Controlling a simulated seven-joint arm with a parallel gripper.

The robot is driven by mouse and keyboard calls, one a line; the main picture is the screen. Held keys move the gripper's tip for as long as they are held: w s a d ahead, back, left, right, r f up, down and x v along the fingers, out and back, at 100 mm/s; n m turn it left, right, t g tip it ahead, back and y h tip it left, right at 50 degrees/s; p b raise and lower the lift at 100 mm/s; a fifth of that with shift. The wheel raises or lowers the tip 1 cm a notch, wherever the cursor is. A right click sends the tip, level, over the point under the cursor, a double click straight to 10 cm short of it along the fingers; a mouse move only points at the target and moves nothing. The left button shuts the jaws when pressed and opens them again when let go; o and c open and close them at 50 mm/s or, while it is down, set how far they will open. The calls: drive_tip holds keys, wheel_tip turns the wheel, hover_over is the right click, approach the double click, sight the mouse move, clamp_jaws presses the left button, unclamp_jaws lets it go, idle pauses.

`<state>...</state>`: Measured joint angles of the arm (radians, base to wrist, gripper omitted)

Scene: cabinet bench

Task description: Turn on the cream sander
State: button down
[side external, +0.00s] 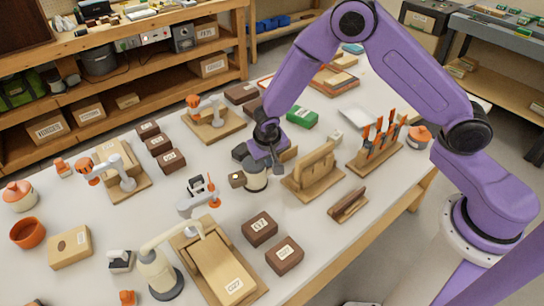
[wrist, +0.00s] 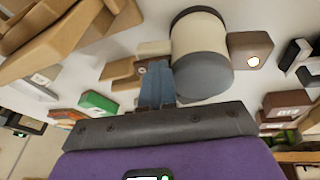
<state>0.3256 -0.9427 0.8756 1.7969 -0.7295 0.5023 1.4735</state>
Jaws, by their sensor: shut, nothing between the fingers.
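A cream cylinder with a grey end (side external: 257,180), which looks like the cream sander, stands near the middle of the table. In the wrist view its cream body (wrist: 198,32) and grey end fill the upper middle. A small brown block (side external: 236,180) sits against its side and carries a pale round spot that looks lit in the wrist view (wrist: 252,50). My gripper (side external: 277,168) is shut and empty, low beside the cylinder. Its fingers (wrist: 157,84) are together, close to the grey end. I cannot tell whether they touch it. The arm partly covers the cylinder's top in the side view.
A wooden stand (side external: 313,172) is close on the right, beside a rack of orange-handled tools (side external: 378,143). A green box (side external: 302,117) lies behind. Dark brown boxes (side external: 260,230) and a cream machine with a wooden board (side external: 160,272) are in front.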

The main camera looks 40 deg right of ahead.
drive_tip(key=shift+s+a+f, duration=0.2)
drive_tip(key=shift+s+f, duration=0.15)
drive_tip(key=shift+f, duration=0.05)
drive_tip(key=shift+s+d+r, duration=0.15)
drive_tip(key=shift+d, duration=0.6)
drive_tip(key=r, duration=0.1)
drive_tip(key=a+r, duration=0.1)
drive_tip(key=r, duration=0.2)
drive_tip(key=shift+w+a+r, duration=0.15)
drive_tip(key=shift+w, duration=0.25)
drive_tip(key=a+v, duration=0.1)
drive_tip(key=v, duration=0.8)
drive_tip(key=s+d+r+n+g+y, duration=0.1)
drive_tip(key=s+n, duration=0.4)
drive_tip(key=s, duration=0.5)
drive_tip(key=s+d+r+n+y, duration=0.1)
drive_tip(key=s+d+r+n, duration=0.3)
drive_tip(key=s, duration=0.6)
drive_tip(key=s+d+r+n+g, duration=0.1)
drive_tip(key=s+d+r+n, duration=0.1)
drive_tip(key=s+d+n, duration=0.4)
drive_tip(key=s, duration=0.4)
drive_tip(key=shift+d+r+g+y, duration=0.25)
drive_tip(key=shift+r+g+y, duration=0.05)
drive_tip(key=shift+r+y, duration=0.1)
